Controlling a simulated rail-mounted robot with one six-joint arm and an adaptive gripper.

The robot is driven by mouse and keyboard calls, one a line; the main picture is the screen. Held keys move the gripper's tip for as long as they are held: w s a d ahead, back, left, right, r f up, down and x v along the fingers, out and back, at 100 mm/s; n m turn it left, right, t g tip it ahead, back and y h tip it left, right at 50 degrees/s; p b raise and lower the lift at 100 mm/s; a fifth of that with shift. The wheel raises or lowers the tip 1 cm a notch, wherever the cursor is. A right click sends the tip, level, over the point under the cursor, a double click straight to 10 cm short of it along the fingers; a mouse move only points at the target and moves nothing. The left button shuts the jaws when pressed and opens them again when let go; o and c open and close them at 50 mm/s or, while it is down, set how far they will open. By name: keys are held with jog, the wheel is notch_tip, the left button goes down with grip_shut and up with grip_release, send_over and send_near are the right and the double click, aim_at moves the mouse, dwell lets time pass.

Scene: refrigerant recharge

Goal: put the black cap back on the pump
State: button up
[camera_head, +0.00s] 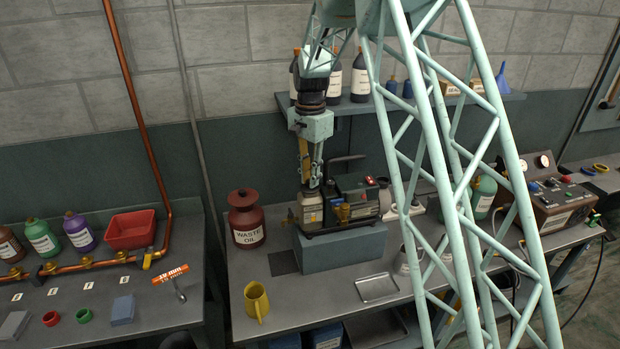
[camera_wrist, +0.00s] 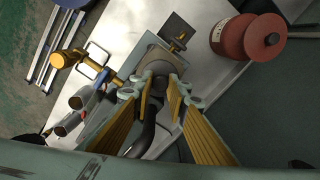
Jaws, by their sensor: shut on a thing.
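The pump (camera_head: 352,200) is a dark machine with a black carry handle, standing on a grey block on the middle bench. At its left end is a pale labelled housing (camera_head: 311,212). My gripper (camera_head: 311,187) points down directly over that housing, with its tips at or just above its top. A small dark piece between the tips looks like the black cap (camera_wrist: 160,86), mostly hidden by the fingers. I cannot tell whether the cap touches the pump.
A red-brown waste oil can (camera_head: 246,222) stands left of the pump; it also shows in the wrist view (camera_wrist: 232,40). Bottles (camera_head: 359,80) stand on the shelf behind my arm.

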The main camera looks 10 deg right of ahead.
dwell(0.3)
jog(key=o, duration=0.9)
jog(key=shift+o, duration=0.4)
jog(key=o, duration=0.4)
jog(key=shift+r, duration=0.15)
jog(key=shift+r+p, duration=1.6)
jog(key=shift+r, duration=1.75)
grip_shut()
